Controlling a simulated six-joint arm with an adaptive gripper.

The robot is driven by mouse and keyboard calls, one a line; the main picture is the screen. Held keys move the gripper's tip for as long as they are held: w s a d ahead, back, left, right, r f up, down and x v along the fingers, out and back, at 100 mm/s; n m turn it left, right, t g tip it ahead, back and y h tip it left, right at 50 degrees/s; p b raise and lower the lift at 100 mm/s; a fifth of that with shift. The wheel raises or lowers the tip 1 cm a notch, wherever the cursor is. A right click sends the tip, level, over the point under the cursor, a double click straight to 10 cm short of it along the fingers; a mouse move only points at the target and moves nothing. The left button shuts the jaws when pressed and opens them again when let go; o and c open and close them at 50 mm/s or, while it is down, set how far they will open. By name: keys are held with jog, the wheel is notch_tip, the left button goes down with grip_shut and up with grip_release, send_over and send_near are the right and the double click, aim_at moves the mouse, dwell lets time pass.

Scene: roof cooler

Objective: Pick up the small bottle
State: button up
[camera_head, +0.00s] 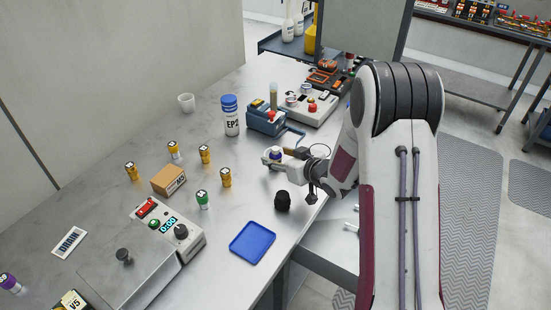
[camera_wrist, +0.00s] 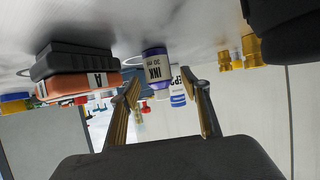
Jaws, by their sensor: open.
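A small bottle (camera_wrist: 155,65) with a purple body and a white label reading INK 30 ml stands on the table. In the wrist view, which is upside down, it appears between and beyond my fingertips. In the head view the small bottle (camera_head: 275,153) is at my gripper, partly hidden by a finger. My gripper (camera_wrist: 164,86) is open, with one finger to each side of the bottle's line. In the head view my gripper (camera_head: 281,157) is low over the table's right part. I cannot tell whether either finger touches the bottle.
A larger white bottle marked EP2 (camera_head: 231,118) with a blue cap stands behind. A blue-grey device (camera_head: 266,122) is close behind my gripper. A black knob-like object (camera_head: 282,201) and a blue tray (camera_head: 252,243) are in front. Several small yellow-capped vials stand left.

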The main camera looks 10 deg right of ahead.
jog(key=shift+x, duration=1)
jog(key=c, duration=1.2)
